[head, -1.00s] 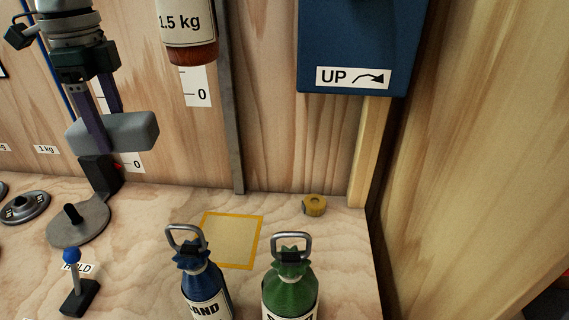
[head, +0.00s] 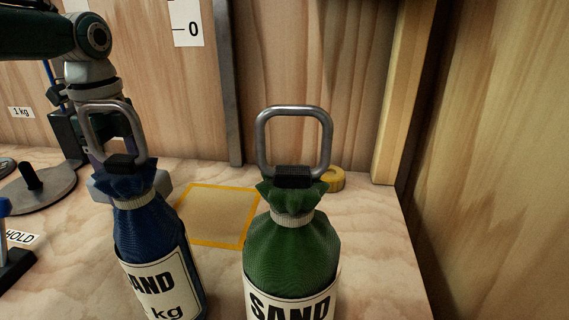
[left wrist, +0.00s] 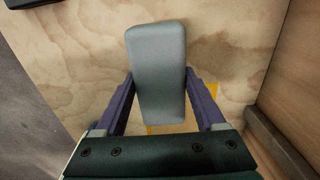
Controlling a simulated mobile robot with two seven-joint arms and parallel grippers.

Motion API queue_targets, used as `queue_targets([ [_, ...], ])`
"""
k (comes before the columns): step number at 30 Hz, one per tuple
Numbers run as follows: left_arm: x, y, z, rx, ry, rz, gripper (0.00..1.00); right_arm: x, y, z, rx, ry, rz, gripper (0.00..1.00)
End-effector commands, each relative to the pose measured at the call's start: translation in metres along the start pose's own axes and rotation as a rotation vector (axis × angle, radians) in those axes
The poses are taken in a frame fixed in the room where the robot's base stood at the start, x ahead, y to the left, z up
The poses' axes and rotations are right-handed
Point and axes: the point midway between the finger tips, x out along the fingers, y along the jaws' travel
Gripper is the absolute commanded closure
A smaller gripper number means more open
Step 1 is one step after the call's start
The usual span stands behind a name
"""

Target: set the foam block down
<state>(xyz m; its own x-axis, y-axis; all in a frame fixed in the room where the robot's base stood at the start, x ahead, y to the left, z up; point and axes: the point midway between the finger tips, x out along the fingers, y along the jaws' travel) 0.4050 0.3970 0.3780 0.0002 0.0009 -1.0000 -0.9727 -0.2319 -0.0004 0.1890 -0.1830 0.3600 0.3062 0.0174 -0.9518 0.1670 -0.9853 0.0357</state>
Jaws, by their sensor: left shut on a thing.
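The grey foam block (left wrist: 158,60) is held between the purple fingers of my left gripper (left wrist: 160,82) in the left wrist view. In the head view my left gripper is partly hidden behind the blue sand bag (head: 152,225), with the block's ends (head: 165,186) showing either side of the bag's neck. The block is low over the wooden bench (head: 375,240), left of the yellow-outlined square (head: 215,190). I cannot tell whether it touches the bench. My right gripper is not in view.
The green sand bag (head: 285,250) stands at front centre, its metal handle upright, with a yellow tape roll (head: 334,180) behind it. A dark round base (head: 35,195) stands at left. A wooden wall (head: 490,150) closes the right side. The outlined square looks clear.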

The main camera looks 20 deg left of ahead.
Motion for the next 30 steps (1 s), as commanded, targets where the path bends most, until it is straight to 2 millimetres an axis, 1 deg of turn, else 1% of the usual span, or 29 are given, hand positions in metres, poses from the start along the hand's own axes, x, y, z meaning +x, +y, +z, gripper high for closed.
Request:
queue_targets([
  [1,0.004,-0.004,-0.017,0.009,0.002,-0.002,0.83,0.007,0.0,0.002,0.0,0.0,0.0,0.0],
  [6,0.007,-0.015,-0.066,0.006,0.001,-0.003,0.83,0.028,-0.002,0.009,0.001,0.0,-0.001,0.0],
  [9,0.007,-0.02,-0.09,0.004,0.001,-0.002,0.83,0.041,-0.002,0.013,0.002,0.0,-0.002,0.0],
  [12,0.006,-0.024,-0.105,0.001,0.0,0.0,0.83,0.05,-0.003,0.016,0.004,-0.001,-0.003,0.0],
  [17,0.003,-0.026,-0.116,-0.002,-0.001,0.001,0.83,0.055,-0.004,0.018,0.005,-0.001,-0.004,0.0],
  [20,0.004,-0.028,-0.126,0.0,-0.001,-0.001,0.83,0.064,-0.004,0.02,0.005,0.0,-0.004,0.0],
  [21,0.013,-0.027,-0.123,-0.002,-0.003,0.001,0.83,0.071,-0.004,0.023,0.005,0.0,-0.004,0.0],
  [25,0.034,-0.028,-0.123,-0.001,-0.003,-0.001,0.83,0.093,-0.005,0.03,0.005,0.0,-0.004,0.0],
  [27,0.039,-0.028,-0.123,-0.002,-0.001,-0.001,0.83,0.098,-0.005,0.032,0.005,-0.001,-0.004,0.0],
  [30,0.037,-0.028,-0.123,-0.002,-0.001,-0.001,0.83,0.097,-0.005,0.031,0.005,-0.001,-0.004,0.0],
])
